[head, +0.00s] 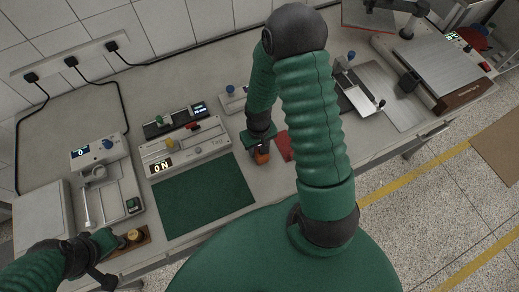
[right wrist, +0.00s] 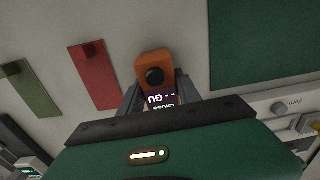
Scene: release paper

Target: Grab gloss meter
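The gloss meter is a small orange block with a black round knob and a lit display reading "Gloss" and "GU". In the right wrist view the gloss meter (right wrist: 154,66) stands between the two fingers of my right gripper (right wrist: 160,92). The fingers flank it closely on both sides; whether they press on it I cannot tell. In the head view the gloss meter (head: 262,157) shows just below my right gripper (head: 260,146), at or close above the bench. My left gripper (head: 108,240) is at the lower left; its fingers are too small to read.
A red strip (right wrist: 94,77) and a green strip (right wrist: 30,87) lie beside the gloss meter. A dark green mat (head: 203,196) lies to its left, with a white instrument (head: 190,148) behind. A brown block with brass pieces (head: 132,240) is beside my left gripper.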

